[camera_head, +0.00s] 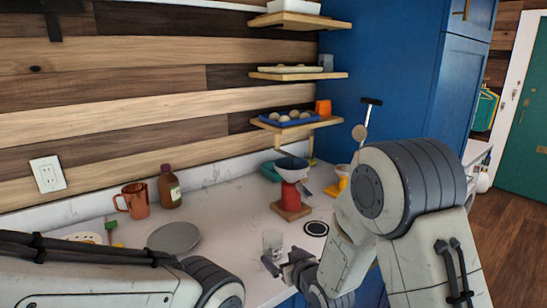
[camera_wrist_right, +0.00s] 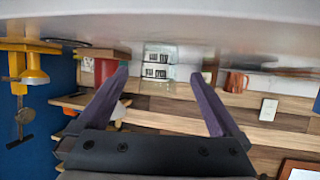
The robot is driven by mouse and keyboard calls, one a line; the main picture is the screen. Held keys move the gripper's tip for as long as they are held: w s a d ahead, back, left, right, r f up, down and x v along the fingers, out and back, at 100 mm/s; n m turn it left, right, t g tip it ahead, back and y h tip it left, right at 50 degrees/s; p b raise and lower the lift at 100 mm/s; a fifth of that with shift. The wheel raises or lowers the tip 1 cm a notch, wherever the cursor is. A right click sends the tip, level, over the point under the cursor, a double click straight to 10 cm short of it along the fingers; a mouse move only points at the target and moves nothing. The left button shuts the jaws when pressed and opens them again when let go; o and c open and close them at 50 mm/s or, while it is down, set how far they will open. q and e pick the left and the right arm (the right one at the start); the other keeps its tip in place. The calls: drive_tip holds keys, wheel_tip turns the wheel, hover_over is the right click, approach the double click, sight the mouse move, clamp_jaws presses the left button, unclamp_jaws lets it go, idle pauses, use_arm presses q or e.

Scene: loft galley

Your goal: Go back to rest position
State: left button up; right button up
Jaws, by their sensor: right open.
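My right gripper (camera_head: 282,262) is low over the front of the counter, close to a clear glass (camera_head: 272,243). In the right wrist view, which is upside down, its two purple fingers (camera_wrist_right: 160,76) are spread wide with nothing gripped. The glass (camera_wrist_right: 158,62) stands upright ahead of the gap between the fingertips and looks apart from both. My right arm fills the right of the head view. My left arm comes in along the bottom left, and its gripper is out of the picture.
The marble counter (camera_head: 220,210) carries an orange pitcher (camera_head: 133,201), a brown bottle (camera_head: 169,187), a grey plate (camera_head: 174,238), a red stand with a bowl (camera_head: 290,194) and a black round coaster (camera_head: 316,228). Wooden shelves (camera_head: 300,122) hang above. A blue cabinet (camera_head: 395,60) stands at right.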

sight(277, 236)
drive_tip(key=p+x, duration=0.1)
drive_tip(key=x, duration=0.6)
drive_tip(key=shift+r, duration=0.1)
drive_tip(key=shift+s+r, duration=0.1)
drive_tip(key=shift+r, duration=1.2)
drive_tip(key=shift+f, duration=0.5)
wheel_tip(277, 236, down, 2)
drive_tip(key=shift+f, duration=0.2)
drive_tip(key=v, duration=0.4)
drive_tip(key=b+v, duration=0.1)
drive_tip(key=v, duration=0.3)
drive_tip(key=b+v, duration=0.1)
drive_tip(key=v, duration=0.3)
drive_tip(key=shift+d+r, duration=0.1)
drive_tip(key=shift+r, duration=0.3)
drive_tip(key=p+x, duration=0.1)
drive_tip(key=x, duration=1.1)
drive_tip(key=shift+f+p, duration=0.35)
drive_tip(key=r, duration=0.5)
drive_tip(key=shift+s+d+r, duration=0.1)
drive_tip(key=shift+s+d, duration=0.15)
drive_tip(key=shift+d, duration=0.1)
drive_tip(key=shift+s+d+r, duration=0.25)
drive_tip(key=shift+s+d, duration=0.05)
